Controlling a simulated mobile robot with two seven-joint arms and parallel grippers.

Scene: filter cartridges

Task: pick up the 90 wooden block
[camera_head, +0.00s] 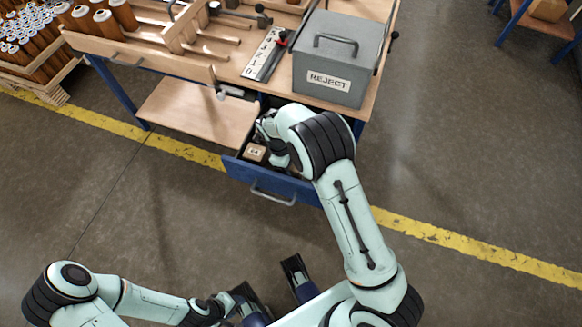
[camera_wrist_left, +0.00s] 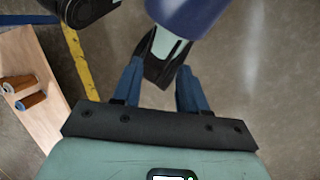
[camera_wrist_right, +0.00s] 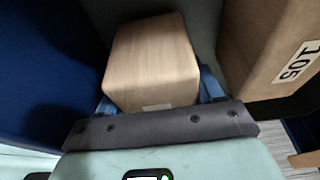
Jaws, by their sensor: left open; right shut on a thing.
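A plain wooden block (camera_wrist_right: 150,60) lies between the fingers of my right gripper (camera_wrist_right: 158,92), which is shut on it. Only a strip of its white label shows, and I cannot read the number. In the head view my right arm reaches into the open blue drawer (camera_head: 272,190) and hides the fingers there. A larger block marked 105 (camera_wrist_right: 262,45) stands to the right in the right wrist view. A small labelled block (camera_head: 255,152) shows in the drawer in the head view; its number is too small to read. My left gripper (camera_wrist_left: 158,85) is open and empty, low over the floor.
The workbench (camera_head: 225,72) above the drawer carries a grey REJECT box (camera_head: 325,75), a numbered scale plate (camera_head: 265,55), wooden racks and brown cartridges (camera_head: 122,15). A lower shelf (camera_head: 195,112) is left of the drawer. The floor in front is clear.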

